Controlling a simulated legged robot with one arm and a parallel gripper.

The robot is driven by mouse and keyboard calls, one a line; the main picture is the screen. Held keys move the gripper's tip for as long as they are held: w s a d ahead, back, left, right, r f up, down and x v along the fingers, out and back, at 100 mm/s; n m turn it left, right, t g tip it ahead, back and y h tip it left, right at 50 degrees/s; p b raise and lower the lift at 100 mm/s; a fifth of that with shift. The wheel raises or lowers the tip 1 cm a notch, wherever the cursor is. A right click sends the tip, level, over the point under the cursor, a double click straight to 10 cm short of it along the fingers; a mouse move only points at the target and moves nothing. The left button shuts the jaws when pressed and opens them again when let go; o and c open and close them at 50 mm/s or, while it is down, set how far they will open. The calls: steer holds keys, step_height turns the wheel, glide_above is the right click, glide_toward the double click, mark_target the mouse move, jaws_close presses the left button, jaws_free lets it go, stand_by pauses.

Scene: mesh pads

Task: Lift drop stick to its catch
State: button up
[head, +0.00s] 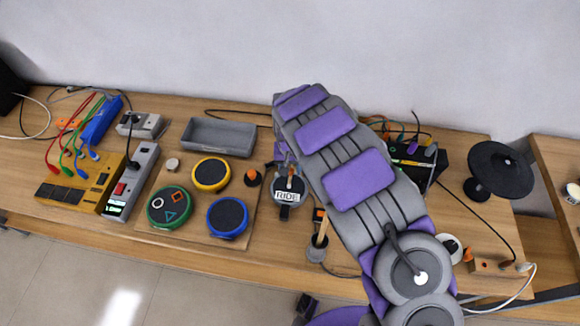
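No catch can be made out. My grey and purple arm reaches from the lower right to the back of the table and covers the area right of the RIDE pad. Only a small grey-purple part, perhaps my gripper (281,153), shows at the arm's left edge. Its fingers are not clear.
Green (170,207), yellow (211,174) and blue (228,217) round pads sit on a board at left. A grey tray (218,137) lies behind them. A power strip (131,182) and yellow cable board (79,181) stand farther left. A black disc (498,170) stands at right.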

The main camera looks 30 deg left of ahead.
jaws_close()
stand_by(0.3)
steer(key=shift+r, duration=0.15)
steer(key=shift+w+a+r+g+h+p, duration=0.15)
steer(key=shift+w+r+g+p, duration=0.25)
steer(key=shift+r, duration=0.4)
steer(key=shift+w+r+g+h+p, duration=0.2)
steer(key=shift+r+g+p, duration=0.35)
steer(key=shift+r, duration=0.3)
steer(key=shift+w+a+r+g+h+p, duration=0.15)
steer(key=shift+w+r+g+p, duration=0.25)
steer(key=shift+r, duration=0.4)
steer(key=w+a+r+p, duration=0.1)
steer(key=w+r+p, duration=0.1)
steer(key=w+r, duration=0.2)
steer(key=shift+r+p, duration=0.4)
steer(key=shift+r, duration=0.45)
